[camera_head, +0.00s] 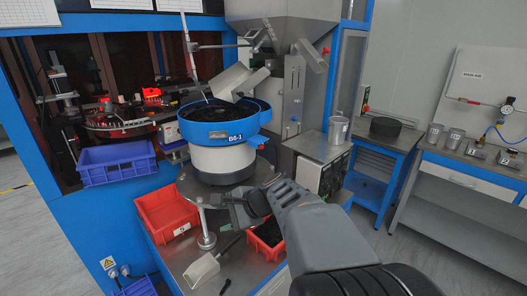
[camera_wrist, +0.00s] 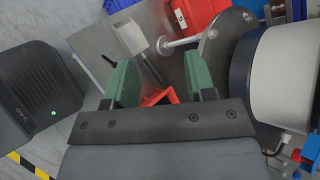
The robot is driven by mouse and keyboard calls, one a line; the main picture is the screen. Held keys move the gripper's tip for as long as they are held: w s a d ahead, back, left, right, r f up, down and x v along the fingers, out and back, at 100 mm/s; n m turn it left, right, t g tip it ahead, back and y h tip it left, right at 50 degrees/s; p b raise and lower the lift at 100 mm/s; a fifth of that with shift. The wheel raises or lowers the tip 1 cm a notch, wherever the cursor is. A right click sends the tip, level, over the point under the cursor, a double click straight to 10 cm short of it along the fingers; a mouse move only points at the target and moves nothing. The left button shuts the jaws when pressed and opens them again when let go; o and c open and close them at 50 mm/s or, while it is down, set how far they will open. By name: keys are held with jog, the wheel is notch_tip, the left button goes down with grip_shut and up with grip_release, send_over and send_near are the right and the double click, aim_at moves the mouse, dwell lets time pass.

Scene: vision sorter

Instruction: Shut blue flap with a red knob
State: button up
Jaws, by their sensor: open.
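My gripper (camera_head: 243,210) is over the metal bench, in front of the white and blue bowl feeder. In the wrist view my gripper (camera_wrist: 162,78) has its two green fingers apart with nothing held between them. A red part (camera_wrist: 160,97) shows beyond the gap between the fingers; its contact with them cannot be told. I cannot make out a blue flap with a red knob for certain in either view. Blue and red parts (camera_wrist: 312,152) at the right edge of the wrist view are cut off and too small to tell.
The bowl feeder (camera_head: 222,160) stands close behind my gripper. A red bin (camera_head: 168,214) and a white scoop (camera_head: 203,270) are on the bench to the left. A blue crate (camera_head: 118,163) hangs at the machine. Open floor lies at the far left.

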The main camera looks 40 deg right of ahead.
jog(key=w+d+r+m+t+h, duration=0.1)
jog(key=w+d+m+t, duration=0.1)
jog(key=d+m, duration=0.25)
jog(key=w+d+r+m+t, duration=0.2)
jog(key=d+m+t, duration=0.1)
jog(key=d+m, duration=0.15)
jog(key=m+t+h+b, duration=0.1)
jog(key=m+t+h, duration=0.4)
jog(key=m, duration=0.4)
send_near(262, 148)
jog(key=shift+w+p, duration=0.8)
jog(key=shift+w, duration=4.75)
jog(key=shift+c, duration=0.5)
